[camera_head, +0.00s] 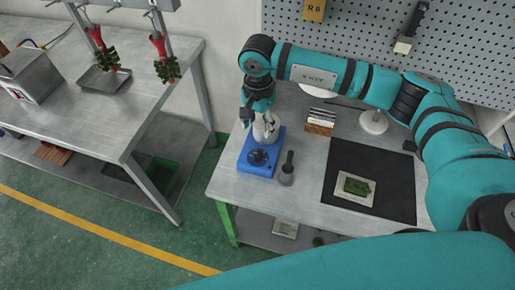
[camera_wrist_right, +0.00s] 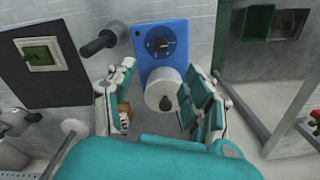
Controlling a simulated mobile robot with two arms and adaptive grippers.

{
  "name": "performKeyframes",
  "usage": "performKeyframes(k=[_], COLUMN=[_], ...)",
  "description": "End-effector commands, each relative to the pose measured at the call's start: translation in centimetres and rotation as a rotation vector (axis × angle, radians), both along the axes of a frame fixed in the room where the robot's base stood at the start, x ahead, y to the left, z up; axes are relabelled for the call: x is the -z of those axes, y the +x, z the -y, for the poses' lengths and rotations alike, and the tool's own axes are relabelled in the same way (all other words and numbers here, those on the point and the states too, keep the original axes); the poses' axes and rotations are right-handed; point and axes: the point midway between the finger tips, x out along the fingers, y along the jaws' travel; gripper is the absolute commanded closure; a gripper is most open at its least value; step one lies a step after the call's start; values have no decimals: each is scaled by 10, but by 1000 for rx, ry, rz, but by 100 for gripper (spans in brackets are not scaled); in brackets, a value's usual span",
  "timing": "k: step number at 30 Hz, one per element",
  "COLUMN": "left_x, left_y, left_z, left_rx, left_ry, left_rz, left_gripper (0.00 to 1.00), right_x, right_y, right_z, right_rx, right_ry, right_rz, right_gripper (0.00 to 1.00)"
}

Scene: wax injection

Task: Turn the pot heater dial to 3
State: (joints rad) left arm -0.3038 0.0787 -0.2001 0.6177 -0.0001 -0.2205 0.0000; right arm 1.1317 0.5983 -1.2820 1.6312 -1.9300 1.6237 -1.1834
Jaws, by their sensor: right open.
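The blue pot heater (camera_head: 244,163) stands near the left edge of the metal table, with a round black dial (camera_head: 258,157) on its front part. In the right wrist view the heater (camera_wrist_right: 178,30) and the dial (camera_wrist_right: 160,44) show clearly; the dial's numbers are too small to read. A pale pot (camera_head: 266,133) with a dark knob on top sits on the heater; it also shows in the right wrist view (camera_wrist_right: 165,82). My right gripper (camera_wrist_right: 161,68) is open above the pot, one finger on each side, apart from the dial. My left gripper is out of view.
A black mat (camera_head: 398,185) carries a framed green piece (camera_head: 354,188). A wooden block (camera_head: 320,125) and a white round stand (camera_head: 374,122) are behind. Another bench (camera_head: 110,120) stands left across a gap.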

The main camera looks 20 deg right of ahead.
Motion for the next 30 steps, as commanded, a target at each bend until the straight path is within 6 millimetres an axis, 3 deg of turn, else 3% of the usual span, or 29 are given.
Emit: performKeyframes(k=[12, 16, 21, 30], left_x=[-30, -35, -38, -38], left_y=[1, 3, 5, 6], left_z=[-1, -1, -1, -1], left_rx=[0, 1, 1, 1], left_ry=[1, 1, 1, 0], left_rz=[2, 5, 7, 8], left_gripper=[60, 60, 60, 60], right_x=[90, 112, 129, 135], right_y=[-2, -1, -1, 0], right_z=[-1, -1, -2, -1], right_rx=[1, 1, 1, 0], right_ry=[2, 3, 5, 4], right_rz=[-5, -3, -2, 1], right_gripper=[48, 48, 48, 48])
